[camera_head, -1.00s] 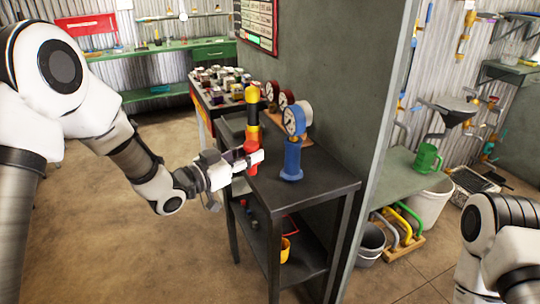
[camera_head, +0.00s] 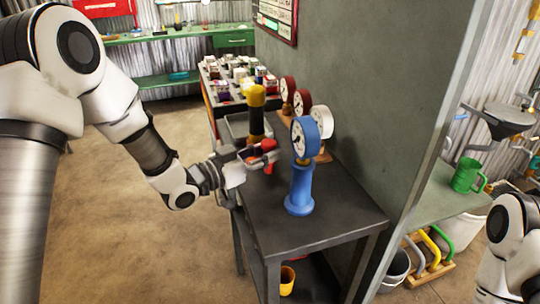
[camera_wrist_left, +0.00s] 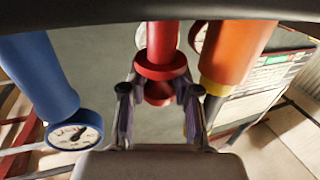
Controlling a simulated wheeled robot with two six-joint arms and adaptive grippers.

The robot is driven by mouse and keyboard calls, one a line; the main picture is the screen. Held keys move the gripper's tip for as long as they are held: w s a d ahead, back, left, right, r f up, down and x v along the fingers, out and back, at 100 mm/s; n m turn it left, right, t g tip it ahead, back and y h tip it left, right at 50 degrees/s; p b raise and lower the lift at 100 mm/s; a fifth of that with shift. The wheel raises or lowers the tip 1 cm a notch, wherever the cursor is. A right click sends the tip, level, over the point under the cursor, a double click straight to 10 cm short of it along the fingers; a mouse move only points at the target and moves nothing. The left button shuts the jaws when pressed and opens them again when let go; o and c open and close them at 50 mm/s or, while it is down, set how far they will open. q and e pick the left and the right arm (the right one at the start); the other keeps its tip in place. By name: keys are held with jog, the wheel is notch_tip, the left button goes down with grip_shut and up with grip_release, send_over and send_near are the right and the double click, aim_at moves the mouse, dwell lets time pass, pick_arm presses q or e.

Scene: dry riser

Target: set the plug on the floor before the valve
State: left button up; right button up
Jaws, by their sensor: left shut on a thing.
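A red flanged piece (camera_wrist_left: 160,62), which I take to be the plug, stands upright between the fingers of my left gripper (camera_wrist_left: 158,103) in the left wrist view. In the head view my left gripper (camera_head: 262,157) is shut on this red piece (camera_head: 268,147), over the dark table. An orange cylinder with a yellow band (camera_wrist_left: 232,55) is close beside it in the wrist view. I cannot make out the valve for sure. My right gripper is out of view.
A blue-stemmed gauge (camera_head: 299,185) stands on the dark table (camera_head: 335,212), just right of the gripper. A yellow-topped dark cylinder (camera_head: 256,112) and red gauges (camera_head: 288,88) are behind. A grey wall (camera_head: 385,80) borders the table. The floor (camera_head: 150,240) at left is open.

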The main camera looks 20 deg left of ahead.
pick_arm(q)
jog(key=shift+w+f, duration=0.25)
jog(key=shift+f, duration=0.55)
jog(key=o, duration=0.6)
jog(key=shift+d, duration=0.1)
jog(key=shift+o, duration=0.2)
jog(key=shift+s+r, duration=0.2)
jog(key=shift+s, duration=0.05)
jog(key=shift+w+f, duration=0.1)
